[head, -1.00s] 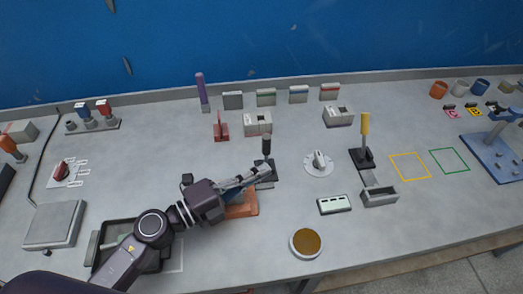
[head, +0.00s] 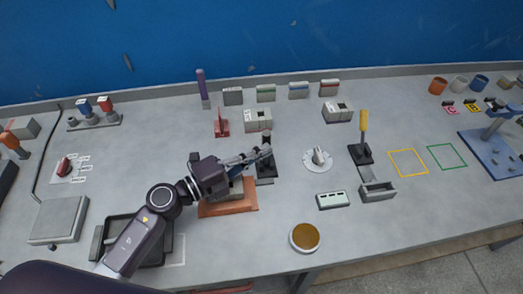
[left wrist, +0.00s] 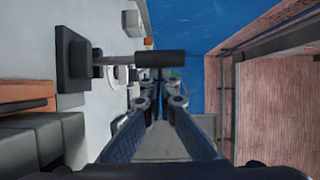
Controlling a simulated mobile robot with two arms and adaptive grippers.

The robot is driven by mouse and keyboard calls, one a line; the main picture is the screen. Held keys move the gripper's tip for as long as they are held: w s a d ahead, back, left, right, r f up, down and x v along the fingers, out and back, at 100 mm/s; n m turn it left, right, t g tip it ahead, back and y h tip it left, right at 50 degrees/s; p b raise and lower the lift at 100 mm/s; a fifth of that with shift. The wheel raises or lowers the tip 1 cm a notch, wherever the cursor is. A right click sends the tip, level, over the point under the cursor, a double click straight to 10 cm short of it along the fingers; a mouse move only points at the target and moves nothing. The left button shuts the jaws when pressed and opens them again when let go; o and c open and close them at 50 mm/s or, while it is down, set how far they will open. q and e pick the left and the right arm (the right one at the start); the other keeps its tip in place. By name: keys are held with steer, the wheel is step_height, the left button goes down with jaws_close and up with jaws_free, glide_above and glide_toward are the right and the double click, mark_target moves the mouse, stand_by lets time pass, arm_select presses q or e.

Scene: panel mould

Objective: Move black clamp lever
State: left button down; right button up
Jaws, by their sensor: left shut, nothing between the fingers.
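The black clamp lever (head: 266,140) stands upright on its black base (head: 265,171), right of the orange-brown block. In the left wrist view the lever (left wrist: 160,58) lies sideways across the picture, with a thick black grip on a grey rod and a square black base (left wrist: 78,60). My left gripper (head: 267,151) is shut and empty, its fingertips beside the upper lever. In the left wrist view the fingers (left wrist: 160,80) are close to the grip; I cannot tell whether they touch it. My right gripper is not in view.
The orange-brown block (head: 228,208) with a grey part on it lies under my left gripper. A white dial (head: 318,160) and a yellow-handled lever (head: 363,130) stand to the right. A dark tray (head: 150,255) is near the front left.

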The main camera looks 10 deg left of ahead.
arm_select(q)
steer(key=w+p, duration=0.1)
steer(key=r+n+p, duration=0.1)
steer(key=p, duration=0.1)
steer(key=shift+w+a+p, duration=0.25)
steer(key=shift+w+p, duration=0.05)
steer(key=shift+w, duration=0.1)
steer(key=shift+w+a+f, duration=0.15)
steer(key=shift+w+a, duration=0.15)
steer(key=shift+w, duration=0.55)
steer(key=shift+w+a+f, duration=0.1)
steer(key=shift+w+a, duration=0.2)
steer(key=shift+w, duration=0.55)
